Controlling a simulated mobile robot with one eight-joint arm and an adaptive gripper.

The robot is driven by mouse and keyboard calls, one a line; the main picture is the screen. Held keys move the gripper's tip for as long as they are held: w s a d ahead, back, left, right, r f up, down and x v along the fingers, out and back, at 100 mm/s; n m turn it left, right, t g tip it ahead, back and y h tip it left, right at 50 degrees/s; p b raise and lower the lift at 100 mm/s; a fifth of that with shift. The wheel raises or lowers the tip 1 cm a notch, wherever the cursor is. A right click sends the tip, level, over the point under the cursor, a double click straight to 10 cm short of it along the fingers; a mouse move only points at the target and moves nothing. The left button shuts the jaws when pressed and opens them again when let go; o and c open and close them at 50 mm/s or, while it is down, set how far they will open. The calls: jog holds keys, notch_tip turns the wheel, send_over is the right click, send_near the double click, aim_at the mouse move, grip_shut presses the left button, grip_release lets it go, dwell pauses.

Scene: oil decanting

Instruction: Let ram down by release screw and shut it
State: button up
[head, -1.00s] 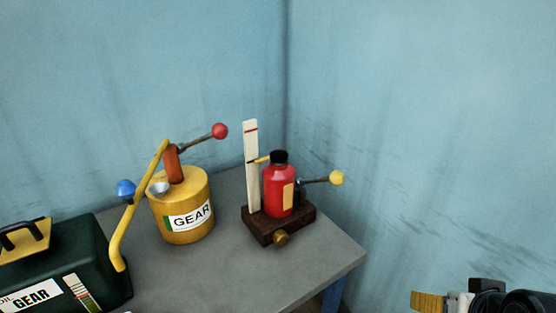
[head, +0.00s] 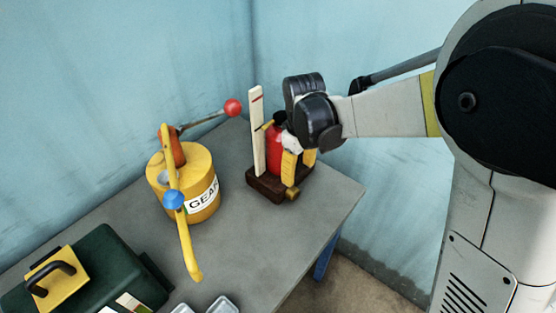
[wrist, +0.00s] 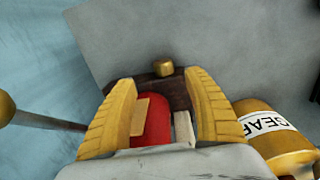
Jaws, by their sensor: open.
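The small red jack (head: 273,148) stands upright on a dark wooden base (head: 262,186) near the table's far corner. The brass release screw (head: 292,194) sticks out of the base's front and also shows in the wrist view (wrist: 163,69). A white marked post (head: 258,130) stands beside the jack, with a yellow pointer (head: 266,126) near it. My gripper (head: 299,172) is open over the jack. In the wrist view its yellow fingers (wrist: 160,82) are spread, with the screw just beyond and between the tips. The jack's top is partly hidden by my gripper.
A yellow oil can (head: 165,184) labelled GEAR, with a red-knobbed lever (head: 232,107) and yellow spout, stands left of the jack. A dark green box (head: 90,275) is at front left. Blue walls close in behind. Bare table (head: 250,245) lies in front.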

aim_at(294, 190)
jog(key=shift+w+a+f, duration=0.15)
jog(key=shift+a+f, duration=0.2)
jog(key=shift+a, duration=0.15)
jog(key=shift+a+f, duration=0.1)
jog(key=shift+f, duration=0.3)
jog(key=f+b, duration=0.1)
jog(key=f, duration=0.2)
jog(key=f+b, duration=0.1)
jog(key=f, duration=0.2)
jog(key=f+b, duration=0.2)
jog(key=f, duration=0.2)
jog(key=shift+w+d+f, duration=0.1)
jog(key=shift+w+d, duration=0.05)
jog(key=shift+d, duration=0.1)
